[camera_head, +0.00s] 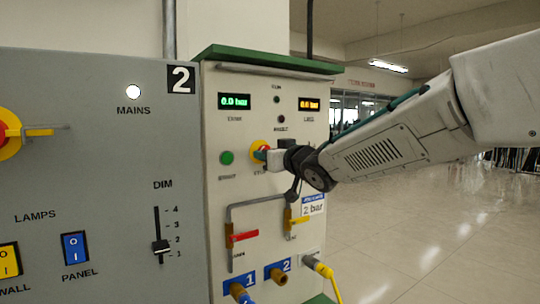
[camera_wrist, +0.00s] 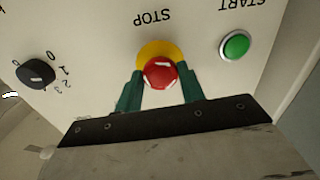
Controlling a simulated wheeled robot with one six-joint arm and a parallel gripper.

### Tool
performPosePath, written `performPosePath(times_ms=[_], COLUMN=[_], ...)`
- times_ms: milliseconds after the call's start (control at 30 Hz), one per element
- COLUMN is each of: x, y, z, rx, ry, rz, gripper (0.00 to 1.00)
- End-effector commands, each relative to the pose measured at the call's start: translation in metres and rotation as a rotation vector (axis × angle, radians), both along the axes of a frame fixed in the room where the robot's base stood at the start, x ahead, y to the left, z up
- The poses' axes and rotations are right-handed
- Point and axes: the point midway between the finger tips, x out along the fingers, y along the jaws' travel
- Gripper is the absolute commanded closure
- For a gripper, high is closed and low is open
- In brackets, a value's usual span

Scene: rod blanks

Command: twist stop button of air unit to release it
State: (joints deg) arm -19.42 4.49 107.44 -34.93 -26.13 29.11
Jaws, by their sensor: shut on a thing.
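The air unit (camera_head: 211,130) is a pale cabinet with a green top, right of the grey panel. Its stop button shows in the wrist view as a red mushroom head (camera_wrist: 160,72) on a yellow ring (camera_wrist: 153,50), under the upside-down label STOP. My gripper (camera_wrist: 160,88) has its green fingers on both sides of the red head and is shut on it. In the head view my gripper (camera_head: 264,154) reaches the button from the right and hides most of it; an edge of the yellow ring (camera_head: 254,145) shows.
A green start button (camera_wrist: 236,46) sits beside the stop button, and a black knob (camera_wrist: 36,74) is on the other side. Below are a red-handled valve (camera_head: 243,237), a yellow-handled valve (camera_head: 298,220) and hoses. The grey panel (camera_head: 110,150) stands left. Open floor lies right.

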Motion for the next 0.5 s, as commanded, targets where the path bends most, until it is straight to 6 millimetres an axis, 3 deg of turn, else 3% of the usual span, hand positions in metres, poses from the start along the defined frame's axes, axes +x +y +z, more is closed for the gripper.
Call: performPosePath(times_ms=[500], x=[0.0005], y=[0.0005], z=[0.0011], rx=[0.066], ry=[0.042], rz=[0.000], gripper=[0.84])
